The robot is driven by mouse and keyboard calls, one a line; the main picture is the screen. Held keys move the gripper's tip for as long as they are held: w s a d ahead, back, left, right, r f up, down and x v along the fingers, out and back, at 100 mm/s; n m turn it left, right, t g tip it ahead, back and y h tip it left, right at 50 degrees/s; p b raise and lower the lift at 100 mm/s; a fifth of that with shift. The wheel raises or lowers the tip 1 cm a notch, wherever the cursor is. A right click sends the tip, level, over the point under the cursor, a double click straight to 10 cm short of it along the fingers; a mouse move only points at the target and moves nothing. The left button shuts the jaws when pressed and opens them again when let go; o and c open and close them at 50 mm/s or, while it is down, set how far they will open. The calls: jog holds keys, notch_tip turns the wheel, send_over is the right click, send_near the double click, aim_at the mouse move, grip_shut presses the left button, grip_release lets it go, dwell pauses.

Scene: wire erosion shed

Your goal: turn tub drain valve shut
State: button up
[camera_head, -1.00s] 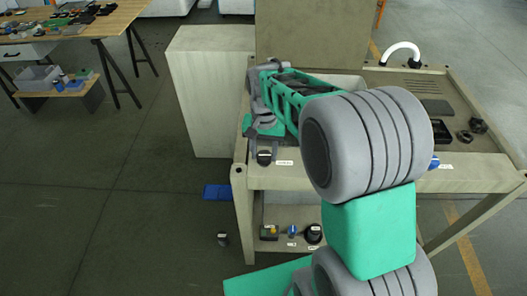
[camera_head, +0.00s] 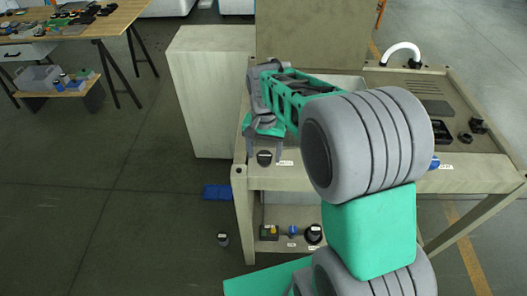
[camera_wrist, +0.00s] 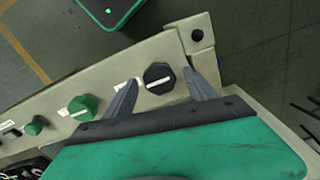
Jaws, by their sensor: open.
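A black knob (camera_head: 264,158) with a white label next to it sits on the front face of the sink bench at its left end; the label is too small to read. In the wrist view the black knob (camera_wrist: 159,77) is ridged and lies between my finger tips. My gripper (camera_head: 265,150) is open above and around the knob, one finger to each side. In the wrist view my gripper (camera_wrist: 160,85) shows gaps between both fingers and the knob, with no clear contact. I cannot tell which knob is the tub drain valve.
A green knob (camera_wrist: 82,107) sits further along the same face in the wrist view. A blue knob (camera_head: 434,162) shows at the right of my arm. The bench's lower shelf (camera_head: 278,245) holds small items. A grey cabinet (camera_head: 205,90) stands left of the bench.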

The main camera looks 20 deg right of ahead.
aim_at(264, 155)
jog(key=shift+r, duration=0.1)
notch_tip(264, 155, up, 8)
jog(key=shift+f+b, duration=0.15)
jog(key=shift+b, duration=0.2)
